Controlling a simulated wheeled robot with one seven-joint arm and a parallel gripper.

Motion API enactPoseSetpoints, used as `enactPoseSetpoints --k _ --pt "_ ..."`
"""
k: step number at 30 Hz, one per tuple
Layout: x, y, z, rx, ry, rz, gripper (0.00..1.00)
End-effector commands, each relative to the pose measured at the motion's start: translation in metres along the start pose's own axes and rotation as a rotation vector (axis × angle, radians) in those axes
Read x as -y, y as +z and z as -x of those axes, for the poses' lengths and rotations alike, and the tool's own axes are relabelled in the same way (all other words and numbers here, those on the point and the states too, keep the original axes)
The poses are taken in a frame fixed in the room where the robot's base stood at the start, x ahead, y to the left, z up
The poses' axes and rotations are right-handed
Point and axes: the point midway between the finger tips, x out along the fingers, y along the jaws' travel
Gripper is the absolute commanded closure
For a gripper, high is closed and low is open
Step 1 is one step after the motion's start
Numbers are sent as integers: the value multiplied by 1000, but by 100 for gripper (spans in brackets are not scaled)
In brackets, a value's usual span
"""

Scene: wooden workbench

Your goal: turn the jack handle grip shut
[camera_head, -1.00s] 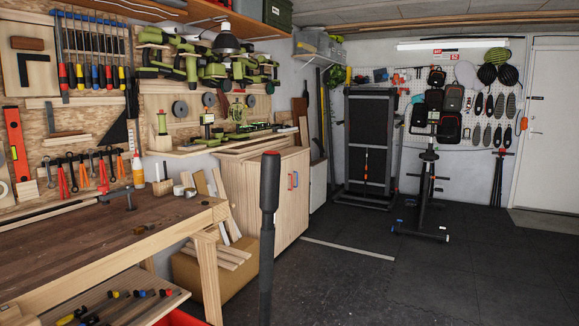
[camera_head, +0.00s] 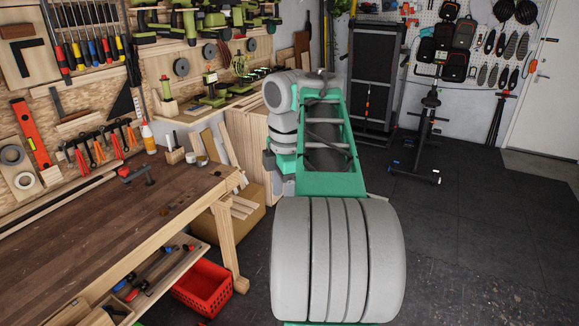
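The jack handle grip is not visible now; in the earlier frame a black upright handle with a red top stood in the middle. My grey and green arm (camera_head: 338,258) now fills the middle of the head view and covers that area. No gripper fingers can be made out, so where the gripper is relative to the handle is hidden.
A wooden workbench (camera_head: 110,225) stands at the left, with a red crate (camera_head: 203,288) on the floor under it. A wooden cabinet (camera_head: 247,128) and a folded treadmill (camera_head: 375,78) are behind my arm. Dark floor (camera_head: 480,235) is open at the right.

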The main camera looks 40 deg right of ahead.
Motion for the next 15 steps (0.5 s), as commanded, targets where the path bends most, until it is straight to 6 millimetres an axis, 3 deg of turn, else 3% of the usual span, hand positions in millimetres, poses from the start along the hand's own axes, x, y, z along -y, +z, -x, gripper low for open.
enactPoseSetpoints --k 1,4,15 --pt "-2 10 17 9 -4 26 42" --pt "-1 20 21 19 -8 62 42" --pt "-1 19 -6 20 -6 65 42"
